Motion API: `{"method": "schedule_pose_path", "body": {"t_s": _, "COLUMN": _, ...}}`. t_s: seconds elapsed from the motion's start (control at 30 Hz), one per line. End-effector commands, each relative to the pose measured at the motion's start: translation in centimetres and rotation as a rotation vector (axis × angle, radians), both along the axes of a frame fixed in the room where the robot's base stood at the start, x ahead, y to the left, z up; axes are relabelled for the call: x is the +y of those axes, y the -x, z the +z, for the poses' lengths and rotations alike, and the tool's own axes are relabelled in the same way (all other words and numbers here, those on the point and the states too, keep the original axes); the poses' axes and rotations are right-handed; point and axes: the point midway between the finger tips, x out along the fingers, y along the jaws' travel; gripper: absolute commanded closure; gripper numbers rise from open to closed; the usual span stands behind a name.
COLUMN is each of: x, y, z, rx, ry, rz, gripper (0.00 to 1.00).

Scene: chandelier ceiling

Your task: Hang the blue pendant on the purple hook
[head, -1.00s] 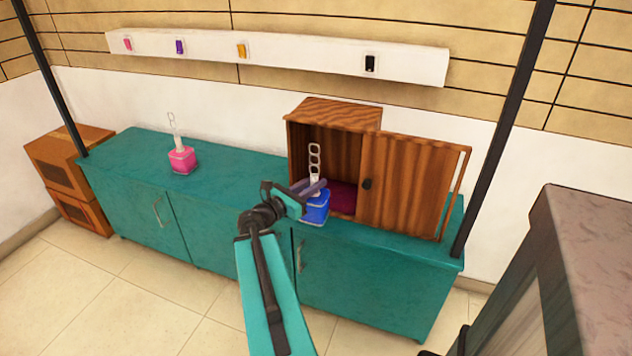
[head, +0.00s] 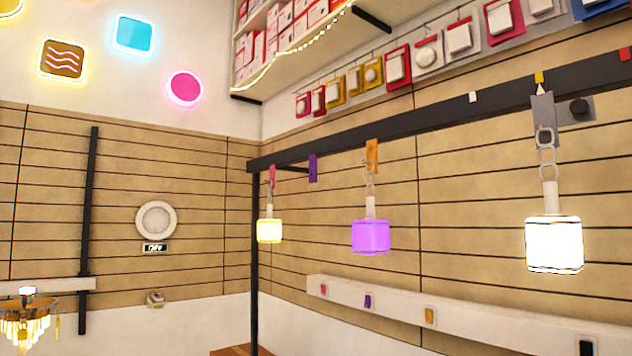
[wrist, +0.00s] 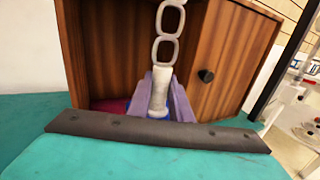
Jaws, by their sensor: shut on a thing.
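In the wrist view my gripper (wrist: 161,82) has its purple fingers shut on the white stem of the blue pendant (wrist: 158,98). The pendant is upright, with its pale chain links (wrist: 168,34) rising above the fingers. Its blue body is mostly hidden behind the fingers and my dark wrist bar. In the head view the purple hook (head: 313,167) is on the dark overhead rail, with nothing hanging from it. It lies between a pink hook (head: 272,176) and an orange hook (head: 372,155). My gripper and the blue pendant are outside the head view.
A yellow pendant (head: 269,230) hangs from the pink hook, a purple pendant (head: 370,237) from the orange one, and a white pendant (head: 554,244) from a grey one. A white strip (head: 400,312) carries coloured switches. In the wrist view a wooden cabinet (wrist: 232,50) stands behind the pendant.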

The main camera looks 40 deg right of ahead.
Motion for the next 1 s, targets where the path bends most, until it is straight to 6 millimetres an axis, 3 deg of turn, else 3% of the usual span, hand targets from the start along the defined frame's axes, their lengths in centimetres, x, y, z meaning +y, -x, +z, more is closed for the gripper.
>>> {"method": "schedule_pose_path", "body": {"t_s": 0.17, "x": 0.1, "y": -0.2, "z": 0.1, "rx": 0.001, "ry": 0.002, "rz": 0.003, "gripper": 1.0}}
{"method": "schedule_pose_path", "body": {"t_s": 0.37, "x": 1.0, "y": -2.0, "z": 0.1, "rx": 0.001, "ry": 0.002, "rz": 0.03, "gripper": 1.0}}
{"method": "schedule_pose_path", "body": {"t_s": 0.67, "x": 4.9, "y": -8.6, "z": 0.0, "rx": 0.0, "ry": 0.002, "rz": 0.129, "gripper": 1.0}}
{"method": "schedule_pose_path", "body": {"t_s": 1.0, "x": 11.1, "y": -16.6, "z": -0.2, "rx": 0.0, "ry": 0.002, "rz": 0.261, "gripper": 1.0}}
